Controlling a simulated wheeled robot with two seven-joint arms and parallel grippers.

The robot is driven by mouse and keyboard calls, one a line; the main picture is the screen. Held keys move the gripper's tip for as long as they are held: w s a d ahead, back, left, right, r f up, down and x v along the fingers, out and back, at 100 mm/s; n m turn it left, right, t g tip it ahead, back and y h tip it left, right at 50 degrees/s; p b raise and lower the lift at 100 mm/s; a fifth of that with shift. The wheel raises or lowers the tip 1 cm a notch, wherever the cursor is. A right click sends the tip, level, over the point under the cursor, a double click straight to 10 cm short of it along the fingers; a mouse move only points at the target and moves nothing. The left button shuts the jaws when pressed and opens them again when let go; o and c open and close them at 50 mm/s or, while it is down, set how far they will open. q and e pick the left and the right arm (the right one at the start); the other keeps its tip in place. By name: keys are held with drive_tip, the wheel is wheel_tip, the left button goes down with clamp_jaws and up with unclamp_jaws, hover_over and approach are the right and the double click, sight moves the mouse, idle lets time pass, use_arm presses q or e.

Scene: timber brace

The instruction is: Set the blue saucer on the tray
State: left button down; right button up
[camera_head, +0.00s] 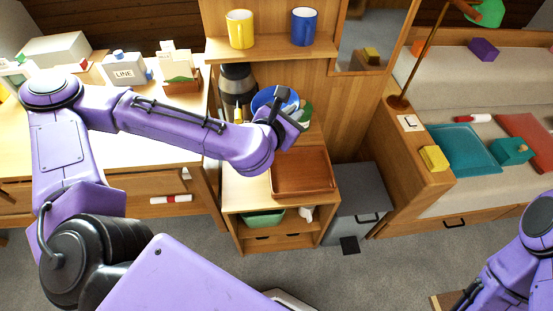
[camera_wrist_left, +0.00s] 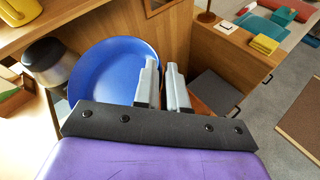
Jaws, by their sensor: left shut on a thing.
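The blue saucer (camera_head: 265,98) is a round blue dish, held up and tilted above the back of the low wooden cabinet. In the left wrist view the saucer (camera_wrist_left: 103,72) fills the space left of the fingers. My left gripper (camera_head: 291,112) is shut on its rim; its fingertips (camera_wrist_left: 162,75) stand close together there. The brown wooden tray (camera_head: 303,174) lies on the cabinet top, below and in front of the saucer, with a bare surface. In the left wrist view the fingers hide most of the tray (camera_wrist_left: 199,106). My right gripper is out of view.
A shelf above holds a yellow mug (camera_head: 240,29) and a blue mug (camera_head: 304,27). A dark metal canister (camera_head: 237,84) stands behind the saucer. A grey bin (camera_head: 357,199) stands right of the cabinet. A bench with cushions (camera_head: 462,148) is further right.

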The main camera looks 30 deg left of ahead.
use_arm(q)
wheel_tip(320, 180, down, 15)
drive_tip(key=d+m+g+h+b, duration=0.2)
drive_tip(key=m+h+b, duration=0.1)
drive_tip(key=b, duration=1.7)
drive_tip(key=s+d+f+m+g+h+b, duration=0.45)
drive_tip(key=s+b, duration=0.45)
drive_tip(key=b, duration=0.6)
drive_tip(key=m+t, duration=0.1)
drive_tip(key=t, duration=0.1)
hover_over(301, 187)
drive_tip(key=shift+g, duration=0.25)
drive_tip(key=f, duration=0.6)
drive_tip(key=f+p, duration=0.1)
drive_tip(key=f, duration=0.3)
drive_tip(key=shift+s, duration=0.3)
drive_tip(key=f+b, duration=0.1)
drive_tip(key=f, duration=0.1)
drive_tip(key=f+b, duration=0.1)
drive_tip(key=f, duration=0.1)
drive_tip(key=shift+w+a, duration=0.1)
drive_tip(key=shift+w, duration=0.3)
drive_tip(key=shift+r, duration=0.1)
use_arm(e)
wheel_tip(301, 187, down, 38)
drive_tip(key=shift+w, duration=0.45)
